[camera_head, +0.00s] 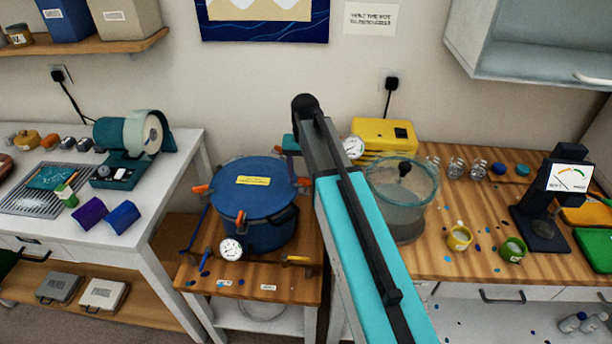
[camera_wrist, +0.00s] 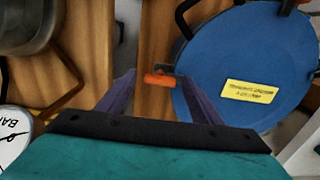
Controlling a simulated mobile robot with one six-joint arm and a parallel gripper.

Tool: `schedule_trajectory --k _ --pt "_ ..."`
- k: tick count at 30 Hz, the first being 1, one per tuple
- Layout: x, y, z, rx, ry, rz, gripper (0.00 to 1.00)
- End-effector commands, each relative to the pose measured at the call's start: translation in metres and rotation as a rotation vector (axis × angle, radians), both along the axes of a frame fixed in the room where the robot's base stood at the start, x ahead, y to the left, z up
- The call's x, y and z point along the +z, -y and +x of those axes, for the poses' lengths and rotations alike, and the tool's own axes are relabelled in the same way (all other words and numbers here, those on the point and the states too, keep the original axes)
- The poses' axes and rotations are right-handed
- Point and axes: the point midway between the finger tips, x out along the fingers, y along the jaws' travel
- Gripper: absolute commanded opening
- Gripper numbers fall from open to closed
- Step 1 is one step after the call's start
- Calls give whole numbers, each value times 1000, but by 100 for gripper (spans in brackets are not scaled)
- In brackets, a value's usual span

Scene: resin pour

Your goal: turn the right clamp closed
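The pressure pot (camera_head: 262,235) stands on the small wooden cart, its blue lid (camera_head: 252,180) on top. The right clamp (camera_head: 304,184) has an orange handle at the lid's right rim. In the wrist view, the right clamp (camera_wrist: 159,80) shows beside the edge of the blue lid (camera_wrist: 225,60), with a dark bracket behind its handle. My gripper (camera_wrist: 155,82) is open, its two purple fingers on either side of the orange handle. Contact cannot be told. In the head view my arm hides most of my gripper. Two other orange clamps show, left (camera_head: 201,189) and front (camera_head: 240,220).
A clear chamber (camera_head: 403,215) stands on the right bench, close to my arm. A yellow pump (camera_head: 384,134) is behind it. A pressure gauge (camera_head: 230,248) is on the pot's front. The left bench (camera_head: 165,200) holds several tools.

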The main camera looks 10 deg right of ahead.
Motion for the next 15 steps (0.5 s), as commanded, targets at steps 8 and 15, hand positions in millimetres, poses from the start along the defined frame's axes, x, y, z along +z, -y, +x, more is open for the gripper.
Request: schedule_trajectory --k 8,15 --pt "1 0 1 -1 2 0 59" --pt "12 0 1 -2 3 0 59"
